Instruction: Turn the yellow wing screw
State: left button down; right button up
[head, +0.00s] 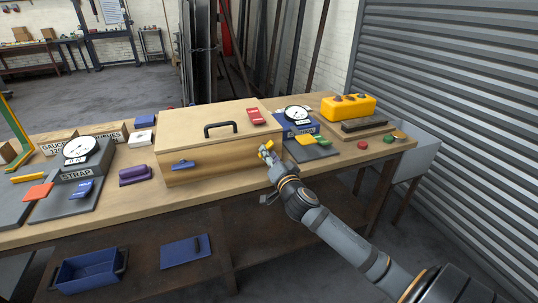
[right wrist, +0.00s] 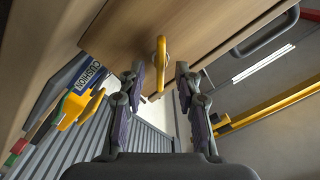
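The yellow wing screw (head: 264,147) is on the front of the wooden box (head: 200,165), near its right end. In the right wrist view the wing screw (right wrist: 161,62) stands out from the box's wooden face and looks narrow and upright. My right gripper (right wrist: 160,75) is open, with one dark finger on each side of the wing screw and a visible gap to both. In the head view my right gripper (head: 267,158) is at the box front and partly covers the screw. My left gripper is not in view.
A blue dial gauge stand (head: 296,128) and a yellow block (head: 349,107) stand to the right. A purple block (head: 135,176) lies left.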

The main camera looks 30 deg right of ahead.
jog(key=shift+s+a, duration=0.15)
jog(key=shift+s, duration=0.35)
jog(key=p+v, duration=0.3)
jog(key=v, duration=0.3)
dwell(0.3)
